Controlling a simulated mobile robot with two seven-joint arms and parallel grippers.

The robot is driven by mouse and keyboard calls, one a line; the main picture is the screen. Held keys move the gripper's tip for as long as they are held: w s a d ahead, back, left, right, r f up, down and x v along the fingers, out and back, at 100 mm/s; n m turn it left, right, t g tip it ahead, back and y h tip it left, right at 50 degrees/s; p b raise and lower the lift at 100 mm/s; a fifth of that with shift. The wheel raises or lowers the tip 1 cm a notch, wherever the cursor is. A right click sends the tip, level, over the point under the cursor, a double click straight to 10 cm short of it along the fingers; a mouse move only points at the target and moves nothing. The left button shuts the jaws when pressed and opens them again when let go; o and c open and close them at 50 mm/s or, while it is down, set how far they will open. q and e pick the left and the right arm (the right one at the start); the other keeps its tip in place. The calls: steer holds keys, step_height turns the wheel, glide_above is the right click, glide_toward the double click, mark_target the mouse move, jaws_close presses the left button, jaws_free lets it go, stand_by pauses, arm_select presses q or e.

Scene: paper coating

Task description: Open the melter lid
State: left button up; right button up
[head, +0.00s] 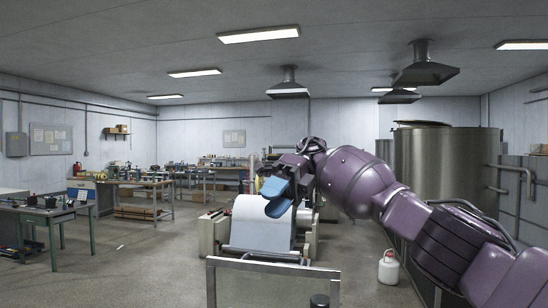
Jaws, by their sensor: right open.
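My right arm reaches in from the right, and its gripper (278,192) with blue finger pads is raised in the middle of the head view. It is open and holds nothing that I can see. A metal-framed panel (272,264) stands upright in the near foreground below it, with a dark round knob (319,300) at the bottom edge. A large steel tank (440,165) stands at the right, partly behind my arm. A dark disc-like top (422,124) shows at its upper left. I cannot tell which of these is the melter or its lid. My left gripper is not in view.
A coating machine with a wide white roll (262,218) stands behind my gripper. A white jug (388,267) is on the floor at the right. A green-legged table (45,212) and workbenches (140,185) stand left and back.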

arm_select(q)
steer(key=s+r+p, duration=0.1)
steer(key=p, duration=0.3)
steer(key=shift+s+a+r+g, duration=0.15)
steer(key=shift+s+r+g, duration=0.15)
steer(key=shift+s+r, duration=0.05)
arm_select(e)
step_height(320, 180, up, 8)
steer(key=shift+r, duration=0.2)
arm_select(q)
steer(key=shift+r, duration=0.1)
arm_select(e)
steer(key=shift+s+f, duration=0.1)
